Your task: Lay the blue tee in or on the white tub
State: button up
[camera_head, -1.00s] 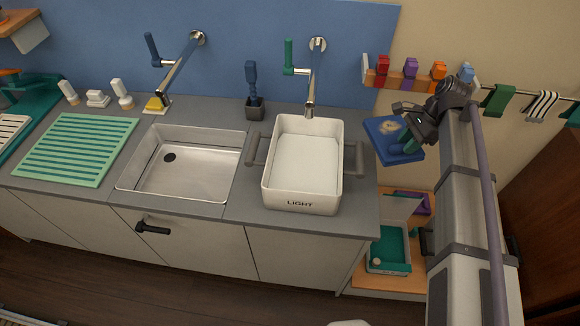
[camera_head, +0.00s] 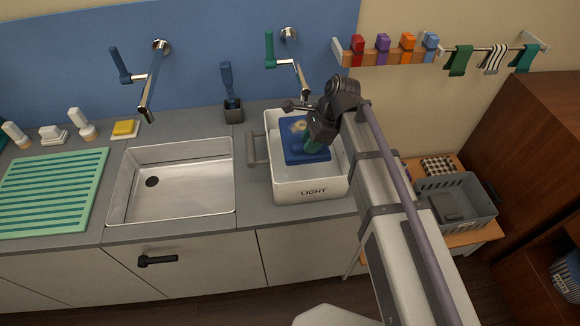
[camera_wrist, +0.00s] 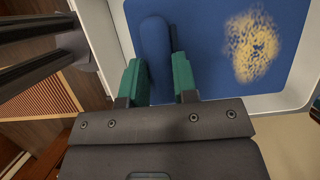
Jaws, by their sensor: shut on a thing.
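The blue tee (camera_head: 307,150) is a folded dark blue cloth with a yellowish patch, and it also fills the top of the wrist view (camera_wrist: 205,50). The white tub (camera_head: 310,188), marked LIGHT, stands on the counter; its pale wall shows in the wrist view (camera_wrist: 295,140). My gripper (camera_head: 312,138) is over the tub, its green fingers shut on a rolled edge of the tee. The tee is over the tub's opening, within its outline. I cannot tell whether it touches the tub's floor. My arm hides the tub's right side.
A steel sink (camera_head: 180,190) lies left of the tub, with a green ribbed mat (camera_head: 55,190) beyond it. A faucet (camera_head: 297,75) stands behind the tub. A rail with coloured clips (camera_head: 383,48) and hanging cloths is at back right. A grey basket (camera_head: 455,200) sits lower right.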

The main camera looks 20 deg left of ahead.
jog(key=f+b, duration=0.5)
jog(key=f, duration=0.1)
jog(key=shift+w+d+f+b, duration=0.15)
jog(key=shift+d+f+b, duration=0.05)
jog(key=shift+b, duration=0.2)
notch_tip(320, 180, down, 4)
jog(key=b, duration=0.3)
jog(key=shift+b, duration=0.4)
jog(key=shift+r, duration=0.4)
jog(key=shift+f, duration=0.15)
jog(key=o, duration=1)
jog(key=shift+c, duration=0.2)
